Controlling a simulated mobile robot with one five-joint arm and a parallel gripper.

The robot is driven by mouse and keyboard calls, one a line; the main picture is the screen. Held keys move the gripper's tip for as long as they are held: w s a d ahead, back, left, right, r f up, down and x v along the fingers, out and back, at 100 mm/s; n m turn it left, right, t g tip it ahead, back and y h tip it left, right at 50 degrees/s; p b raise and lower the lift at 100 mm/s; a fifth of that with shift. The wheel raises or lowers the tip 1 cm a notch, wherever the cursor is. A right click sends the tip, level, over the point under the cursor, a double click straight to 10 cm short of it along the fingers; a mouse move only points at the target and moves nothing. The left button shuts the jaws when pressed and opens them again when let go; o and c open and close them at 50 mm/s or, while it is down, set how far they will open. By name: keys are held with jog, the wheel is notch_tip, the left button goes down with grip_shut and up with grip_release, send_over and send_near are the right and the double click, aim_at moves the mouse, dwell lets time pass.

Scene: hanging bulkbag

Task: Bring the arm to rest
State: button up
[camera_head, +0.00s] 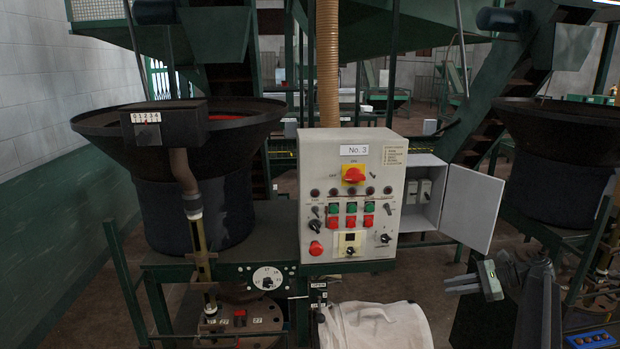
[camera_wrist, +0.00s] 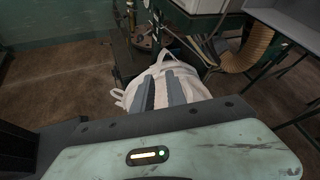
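My gripper (camera_head: 448,285) is at the lower right in the head view, its two grey fingers pointing left. It hangs in the air to the right of the white bulk bag (camera_head: 378,326). In the wrist view, the fingers of my gripper (camera_wrist: 160,76) stand apart with a gap between them. The white bulk bag (camera_wrist: 193,84) shows behind and between the fingers. Nothing is held. The bag's lower part is cut off in the head view.
The control box marked No. 3 (camera_head: 345,210) stands at centre, with an open side cabinet door (camera_head: 470,207) above my gripper. A dark hopper (camera_head: 190,205) is at left and another (camera_head: 560,130) at right. Bare floor (camera_wrist: 60,75) lies left in the wrist view.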

jog(key=s+a+f+n+g+h+b, duration=0.15)
jog(key=a+f, duration=0.25)
jog(key=a, duration=0.4)
jog(key=s+a+f+n+g+h, duration=0.1)
jog(key=a+f+n, duration=0.25)
jog(key=a, duration=0.35)
jog(key=s+a+f+n+g+h+b, duration=0.1)
jog(key=s+a+f+n+h, duration=0.3)
jog(key=a, duration=0.5)
jog(key=s+a+f+n+g+h+b, duration=0.1)
jog(key=s+a+f+n+h+b, duration=0.1)
jog(key=s+a+f+n+h, duration=0.3)
jog(key=s+a+f+n, duration=0.2)
jog(key=s+a+n, duration=0.1)
jog(key=a+n, duration=0.1)
jog(key=shift+s+a+n+g, duration=0.25)
jog(key=shift+n+g, duration=0.1)
jog(key=shift+n, duration=0.35)
jog(key=shift+d+f, duration=0.1)
